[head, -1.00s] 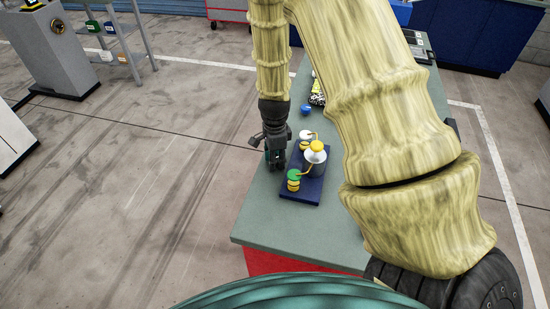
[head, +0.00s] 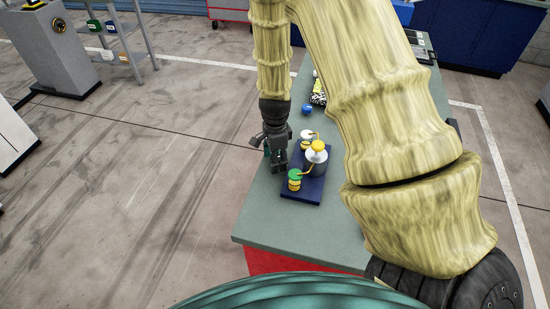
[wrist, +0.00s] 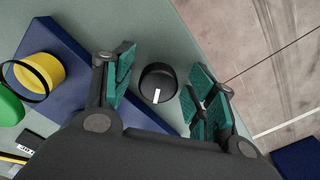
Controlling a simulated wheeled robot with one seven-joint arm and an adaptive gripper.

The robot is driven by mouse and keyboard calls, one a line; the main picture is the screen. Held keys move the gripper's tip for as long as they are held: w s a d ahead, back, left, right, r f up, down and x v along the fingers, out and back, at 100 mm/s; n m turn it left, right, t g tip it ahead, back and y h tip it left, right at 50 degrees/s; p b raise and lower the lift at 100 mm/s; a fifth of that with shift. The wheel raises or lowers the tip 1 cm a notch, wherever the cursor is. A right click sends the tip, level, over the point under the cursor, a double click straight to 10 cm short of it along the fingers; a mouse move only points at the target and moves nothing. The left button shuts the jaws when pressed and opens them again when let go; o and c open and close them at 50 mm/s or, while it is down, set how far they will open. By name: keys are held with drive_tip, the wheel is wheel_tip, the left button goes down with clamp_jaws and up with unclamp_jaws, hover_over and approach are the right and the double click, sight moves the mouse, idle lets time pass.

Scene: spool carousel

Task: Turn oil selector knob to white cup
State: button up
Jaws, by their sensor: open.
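A round black knob (wrist: 158,82) with a white pointer mark shows in the wrist view; the mark points toward the bottom of the picture. My gripper (wrist: 164,92) is open, with teal-padded fingers on both sides of the knob and visible gaps to it. In the head view my gripper (head: 277,168) is at the left edge of the blue base (head: 312,192), and I cannot make out the knob there. A white-topped cup (head: 307,134) is at the back of the base and a green-topped cup (head: 295,174) at the front. A silver vessel (head: 317,158) with a yellow top stands right of them.
The base rests on a grey-green table (head: 268,220). In the wrist view a yellow part (wrist: 40,72) and a green part (wrist: 8,106) are left of my gripper. The table's front is clear.

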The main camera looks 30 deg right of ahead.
wheel_tip(320, 180, up, 12)
idle(0.6)
